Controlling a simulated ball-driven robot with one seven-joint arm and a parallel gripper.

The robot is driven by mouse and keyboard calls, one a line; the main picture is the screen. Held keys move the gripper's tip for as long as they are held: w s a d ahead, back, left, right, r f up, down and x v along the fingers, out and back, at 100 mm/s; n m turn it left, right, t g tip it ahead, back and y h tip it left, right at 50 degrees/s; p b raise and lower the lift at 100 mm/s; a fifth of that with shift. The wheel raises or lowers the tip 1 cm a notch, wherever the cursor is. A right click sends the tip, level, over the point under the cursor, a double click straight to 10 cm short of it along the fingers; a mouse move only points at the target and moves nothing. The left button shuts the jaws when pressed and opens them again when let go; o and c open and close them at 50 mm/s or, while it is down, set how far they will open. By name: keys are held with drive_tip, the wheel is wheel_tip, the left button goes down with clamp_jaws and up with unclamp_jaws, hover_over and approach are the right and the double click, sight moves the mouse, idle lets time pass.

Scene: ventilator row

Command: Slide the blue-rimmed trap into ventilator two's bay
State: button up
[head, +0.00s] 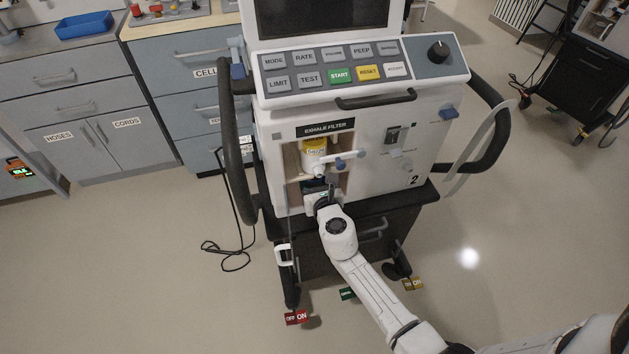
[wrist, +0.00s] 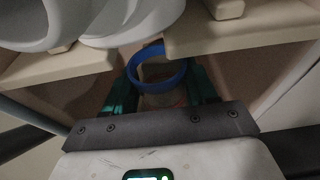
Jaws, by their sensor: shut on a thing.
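Ventilator two (head: 375,160) stands upright ahead, with a "2" at its lower right front. Its open bay (head: 293,160) lies under the EXHALE FILTER label, with pale walls inside. My gripper (head: 322,190) reaches into the bay's lower part. In the wrist view my gripper (wrist: 163,88) has its green fingers on either side of the blue-rimmed trap (wrist: 160,86), shut on it. The trap's blue ring faces up, and its body below is pale and partly hidden. The ring lies at the gap between two beige ledges (wrist: 55,70). In the head view I cannot make the trap out clearly.
Black side handles (head: 234,140) flank the machine. A black cord (head: 228,250) lies on the floor at left. Floor is open on both sides.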

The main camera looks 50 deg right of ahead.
drive_tip(key=o, duration=1.3)
drive_tip(key=p+v, duration=0.1)
drive_tip(key=v, duration=0.9)
drive_tip(key=shift+s+a+r+p, duration=0.1)
drive_tip(key=shift+s+a+p, duration=0.05)
drive_tip(key=shift+s+p, duration=0.25)
